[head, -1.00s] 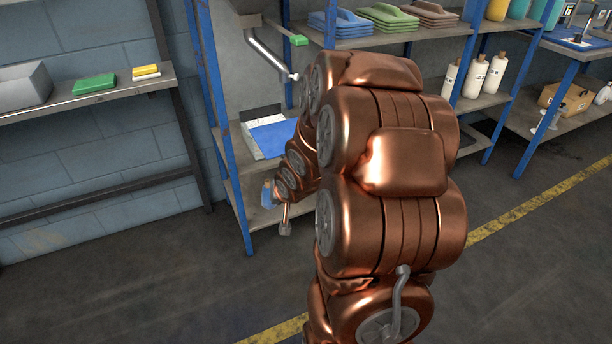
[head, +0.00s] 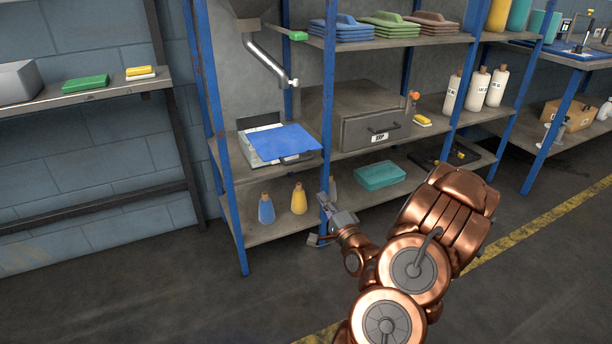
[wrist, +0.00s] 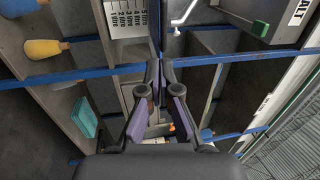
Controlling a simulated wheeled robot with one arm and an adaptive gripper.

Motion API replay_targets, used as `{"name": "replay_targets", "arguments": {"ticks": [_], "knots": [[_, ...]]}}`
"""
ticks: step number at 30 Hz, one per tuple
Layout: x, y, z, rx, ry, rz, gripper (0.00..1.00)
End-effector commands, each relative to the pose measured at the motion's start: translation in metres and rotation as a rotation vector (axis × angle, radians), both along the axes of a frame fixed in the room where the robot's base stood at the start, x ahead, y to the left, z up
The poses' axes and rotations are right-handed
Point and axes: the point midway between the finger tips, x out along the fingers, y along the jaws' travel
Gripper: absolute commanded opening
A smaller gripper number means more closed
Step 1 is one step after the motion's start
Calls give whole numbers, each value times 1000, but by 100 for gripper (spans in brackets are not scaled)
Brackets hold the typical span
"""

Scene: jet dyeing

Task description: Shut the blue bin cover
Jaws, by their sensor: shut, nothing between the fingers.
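A grey drawer box (head: 365,128) stands right of the bin. A metal chute (head: 268,65) hangs above it. Blue (head: 266,209) and yellow (head: 299,199) bottles and a teal box (head: 379,175) are on the lower shelf. A blue post (head: 222,140) stands left. The floor in front is clear.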

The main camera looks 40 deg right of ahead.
Motion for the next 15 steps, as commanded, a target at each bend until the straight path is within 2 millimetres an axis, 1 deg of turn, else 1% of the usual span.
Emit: {"name": "replay_targets", "arguments": {"ticks": [2, 5, 15], "knots": [[-4, -3, 0, 11, -26, -9, 0], [-3, -4, 0, 15, -33, -9, 0], [11, -8, -1, 17, -26, -5, 0]]}}
